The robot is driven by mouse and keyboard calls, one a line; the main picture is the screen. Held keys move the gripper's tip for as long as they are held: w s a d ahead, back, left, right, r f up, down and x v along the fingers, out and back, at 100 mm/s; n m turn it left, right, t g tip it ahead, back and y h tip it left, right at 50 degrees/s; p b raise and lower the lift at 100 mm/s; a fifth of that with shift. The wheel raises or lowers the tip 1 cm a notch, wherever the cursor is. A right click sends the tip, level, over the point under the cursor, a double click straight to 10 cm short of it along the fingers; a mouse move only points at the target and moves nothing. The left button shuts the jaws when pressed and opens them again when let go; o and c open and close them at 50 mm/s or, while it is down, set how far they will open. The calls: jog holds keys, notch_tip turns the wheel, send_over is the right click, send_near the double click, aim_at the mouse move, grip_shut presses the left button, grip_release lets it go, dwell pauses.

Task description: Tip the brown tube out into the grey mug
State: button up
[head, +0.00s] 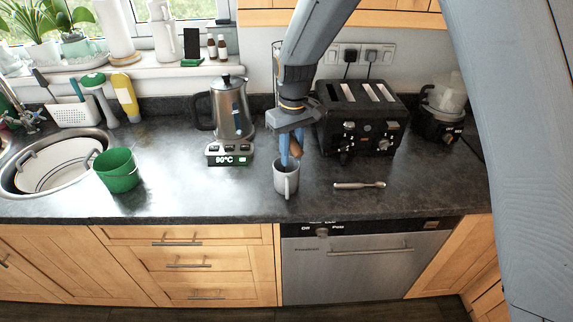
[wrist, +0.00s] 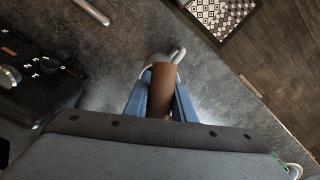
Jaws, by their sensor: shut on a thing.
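The grey mug (head: 286,182) stands on the dark worktop near its front edge, its handle facing the front. My gripper (head: 290,158) points down right over the mug, with its blue fingers shut on the brown tube (head: 296,149). In the wrist view the brown tube (wrist: 161,90) lies between the blue fingers (wrist: 160,105) and hides most of the mug. Only part of the mug's rim and its handle (wrist: 177,54) show past the tube. I cannot see into the mug or tell whether the tube touches it.
A kettle (head: 230,108) on its base stands behind left, and a black toaster (head: 362,118) behind right. A metal-coloured utensil (head: 359,185) lies right of the mug. A green cup (head: 118,170) stands by the round sink (head: 20,185). Worktop between green cup and mug is clear.

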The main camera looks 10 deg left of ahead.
jog(key=shift+r, duration=0.1)
jog(key=shift+s+d+r+g+h, duration=0.1)
jog(key=shift+s+g+h, duration=0.15)
jog(key=shift+g+h, duration=0.05)
jog(key=shift+d, duration=0.1)
dwell(0.4)
jog(key=shift+s+r, duration=0.15)
jog(key=shift+r, duration=0.05)
jog(key=shift+f+g+h, duration=0.1)
jog(key=shift+g+h, duration=0.2)
jog(key=shift+g, duration=0.1)
jog(key=shift+s+d+f+g+h, duration=0.2)
jog(key=shift+f+g+h, duration=0.15)
jog(key=shift+g+h, duration=0.25)
